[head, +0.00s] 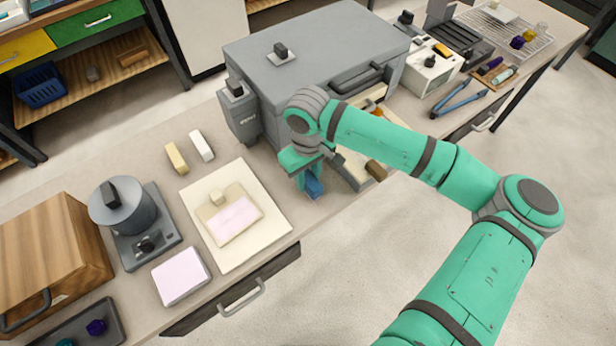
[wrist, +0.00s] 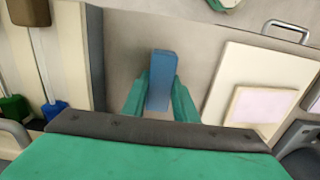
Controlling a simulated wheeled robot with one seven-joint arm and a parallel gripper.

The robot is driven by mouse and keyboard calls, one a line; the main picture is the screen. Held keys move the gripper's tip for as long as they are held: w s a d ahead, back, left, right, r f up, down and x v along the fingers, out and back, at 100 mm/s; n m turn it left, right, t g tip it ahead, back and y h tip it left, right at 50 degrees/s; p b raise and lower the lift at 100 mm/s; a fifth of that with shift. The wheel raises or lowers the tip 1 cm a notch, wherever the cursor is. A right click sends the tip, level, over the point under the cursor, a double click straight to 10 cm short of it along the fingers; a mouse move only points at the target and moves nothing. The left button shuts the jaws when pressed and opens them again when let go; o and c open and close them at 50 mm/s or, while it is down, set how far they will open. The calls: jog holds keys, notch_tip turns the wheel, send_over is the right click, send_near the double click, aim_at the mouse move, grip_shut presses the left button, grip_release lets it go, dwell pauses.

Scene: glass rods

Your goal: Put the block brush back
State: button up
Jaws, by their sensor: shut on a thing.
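My gripper (wrist: 160,92) is shut on a blue block (wrist: 161,78), which is likely the block brush; I see no bristles on it. One green finger lies along each side of it. In the head view the blue block (head: 314,187) hangs below my gripper (head: 306,175), over the front of the bench, just left of a shallow grey-walled tray (head: 347,172). My wrist and gripper hide part of the block and of the tray. The wrist view shows the tray's grey wall (wrist: 95,50) left of the block, with a gap between them.
Left of my gripper lies a cream board (head: 262,243) with a smaller board and pink sheet. Behind stands a big grey box (head: 310,50). A brown block (head: 376,171) sits by the tray's right end. Long-handled brown, blue (wrist: 55,108) and green things lie left in the wrist view.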

aim_at(308, 178)
jog(key=shift+f, duration=0.15)
jog(key=o, duration=1)
jog(key=shift+c, duration=0.2)
notch_tip(308, 178, up, 12)
jog(key=shift+r, duration=0.2)
